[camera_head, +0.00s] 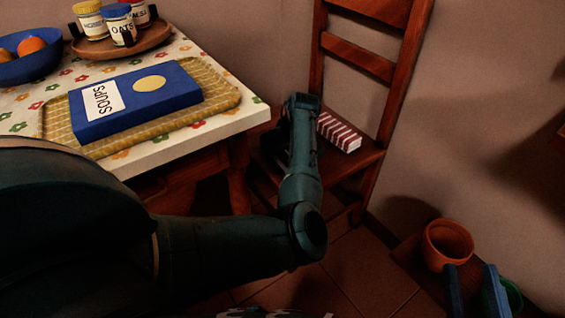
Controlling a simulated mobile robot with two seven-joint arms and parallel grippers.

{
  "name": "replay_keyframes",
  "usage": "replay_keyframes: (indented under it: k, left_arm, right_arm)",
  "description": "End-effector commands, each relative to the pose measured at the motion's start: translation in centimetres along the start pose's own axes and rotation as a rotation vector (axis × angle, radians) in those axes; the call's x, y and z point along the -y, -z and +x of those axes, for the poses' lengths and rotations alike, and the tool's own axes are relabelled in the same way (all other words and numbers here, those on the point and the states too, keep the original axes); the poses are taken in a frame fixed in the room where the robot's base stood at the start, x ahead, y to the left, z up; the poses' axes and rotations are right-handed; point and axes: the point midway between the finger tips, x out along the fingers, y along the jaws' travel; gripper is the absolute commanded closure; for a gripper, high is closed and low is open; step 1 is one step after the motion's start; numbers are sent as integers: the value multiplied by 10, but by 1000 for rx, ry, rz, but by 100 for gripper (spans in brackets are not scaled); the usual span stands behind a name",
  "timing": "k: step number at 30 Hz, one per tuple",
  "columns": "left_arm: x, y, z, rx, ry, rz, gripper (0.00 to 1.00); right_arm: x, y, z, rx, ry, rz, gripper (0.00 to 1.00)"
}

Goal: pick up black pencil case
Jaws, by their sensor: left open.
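I see no black pencil case clearly; one may be hidden behind my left arm. A red-and-white striped box (339,132) lies on the seat of the wooden chair (365,157). My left gripper (300,104) is over the left part of the seat, just left of the striped box. It is open, but its fingertips are hard to make out against the dark seat. My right gripper (471,268) shows only as two blue fingers at the bottom right edge. They are apart, with nothing seen between them.
A table (190,138) with a flowered top stands at the left, bearing a woven tray (222,92) with a blue soups box (150,97). A blue bowl (35,70) and a round tray of jars (120,47) stand behind. A terracotta pot (447,243) and green pot (513,296) are at the lower right.

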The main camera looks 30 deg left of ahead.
Motion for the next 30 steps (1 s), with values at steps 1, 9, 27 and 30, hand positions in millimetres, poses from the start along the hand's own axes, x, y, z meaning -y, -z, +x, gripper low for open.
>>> replay_keyframes:
  k: [1,9,27,30]
  left_arm:
    - [0,-2,9,-1,-1,-1,25]
    - [0,0,12,0,0,0,25]
    - [0,0,12,0,0,1,61]
    - [0,0,12,0,0,1,70]
  right_arm:
    - [2,-5,-1,-11,4,13,64]
    - [3,0,1,-24,13,45,64]
    - [3,0,1,-24,12,43,64]
    - [3,0,1,-24,12,43,64]
